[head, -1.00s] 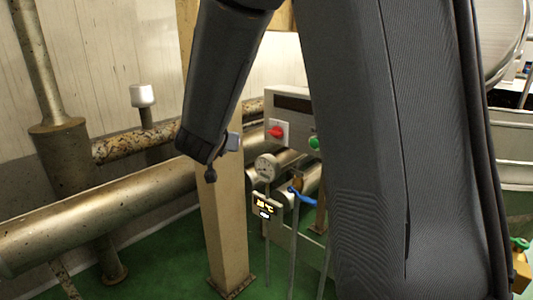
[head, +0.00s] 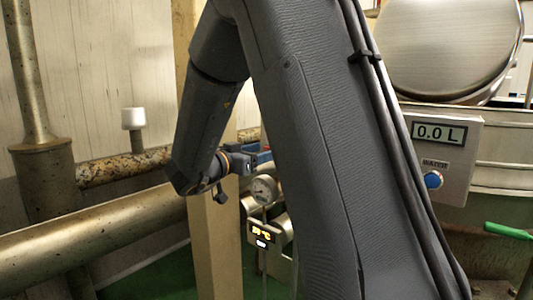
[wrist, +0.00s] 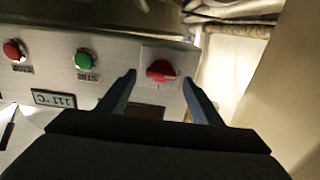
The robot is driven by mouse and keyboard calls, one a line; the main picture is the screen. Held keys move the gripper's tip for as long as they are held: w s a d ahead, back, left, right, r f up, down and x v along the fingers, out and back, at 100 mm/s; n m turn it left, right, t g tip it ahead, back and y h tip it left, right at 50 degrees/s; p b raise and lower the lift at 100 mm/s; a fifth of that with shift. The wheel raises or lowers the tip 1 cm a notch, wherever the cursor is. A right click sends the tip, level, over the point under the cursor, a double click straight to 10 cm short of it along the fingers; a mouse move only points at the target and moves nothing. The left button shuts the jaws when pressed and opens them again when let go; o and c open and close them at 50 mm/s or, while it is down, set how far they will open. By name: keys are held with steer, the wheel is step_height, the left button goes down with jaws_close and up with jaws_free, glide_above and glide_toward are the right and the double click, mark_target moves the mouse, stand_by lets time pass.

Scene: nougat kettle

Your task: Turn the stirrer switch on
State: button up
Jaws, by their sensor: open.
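A red rotary switch (wrist: 160,71) sits on a pale square plate on the grey control panel (wrist: 110,62) in the wrist view. It is the only turning knob there; I cannot read a stirrer label. My gripper (wrist: 159,80) is open and empty, with one dark finger on each side of the knob in the picture. I cannot tell whether the fingers touch it or how far off the panel is. In the head view my gripper (head: 262,155) shows beside the beige post, and my arm hides the switch and panel.
A green button (wrist: 84,60), a red button (wrist: 14,51) and a small display (wrist: 54,98) are on the same panel. In the head view a gauge (head: 263,190), a temperature readout (head: 262,233) and pipes (head: 90,232) stand near my arm. A kettle panel reads 0.0 L (head: 438,133).

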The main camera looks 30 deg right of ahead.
steer(key=shift+x, duration=0.95)
steer(key=shift+c, duration=0.2)
steer(key=c, duration=1)
